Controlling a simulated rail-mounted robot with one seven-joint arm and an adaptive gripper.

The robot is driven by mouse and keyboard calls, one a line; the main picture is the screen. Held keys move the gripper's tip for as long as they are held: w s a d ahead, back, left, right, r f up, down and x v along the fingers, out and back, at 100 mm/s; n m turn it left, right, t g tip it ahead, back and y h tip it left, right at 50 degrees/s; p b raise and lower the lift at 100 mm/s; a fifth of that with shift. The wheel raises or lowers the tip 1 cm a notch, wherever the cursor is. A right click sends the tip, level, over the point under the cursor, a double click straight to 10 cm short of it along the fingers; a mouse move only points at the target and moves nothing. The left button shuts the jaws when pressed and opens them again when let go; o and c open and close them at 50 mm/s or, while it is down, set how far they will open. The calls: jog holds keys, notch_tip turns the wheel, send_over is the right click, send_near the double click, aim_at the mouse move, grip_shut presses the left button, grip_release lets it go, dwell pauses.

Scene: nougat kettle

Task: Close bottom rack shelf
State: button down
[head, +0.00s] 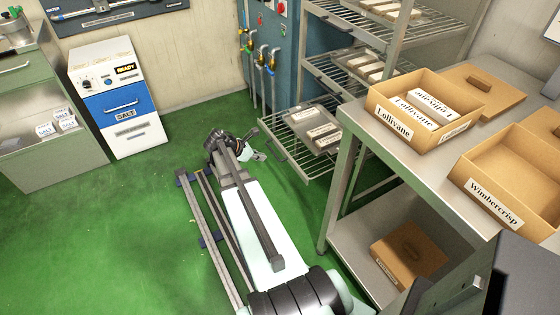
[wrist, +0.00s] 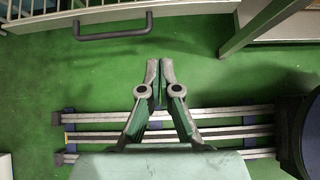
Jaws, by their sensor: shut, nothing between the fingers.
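The bottom rack shelf (head: 279,139) is a wire shelf at the centre of the head view. It sticks out from the rack towards the left and carries a dark tray with labelled packs (head: 314,129). In the wrist view, its pale front edge (wrist: 205,10) runs along the top, with a dark grey bar handle (wrist: 112,37) at upper left. My gripper (head: 261,157) is beside the shelf's front edge in the head view. In the wrist view my gripper (wrist: 160,62) is shut and empty, with its tips below and right of the handle, apart from it in the picture.
Upper wire shelves (head: 358,67) sit above. A metal table (head: 355,118) with open cardboard boxes stands at right, its leg (wrist: 262,25) near the shelf. A white and blue salt bin (head: 117,100) stands at left. The green floor (head: 105,210) is clear at left.

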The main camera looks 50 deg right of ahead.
jog(key=b, duration=0.2)
send_near(289, 160)
jog(key=shift+x, duration=3.05)
jog(key=shift+s, duration=0.15)
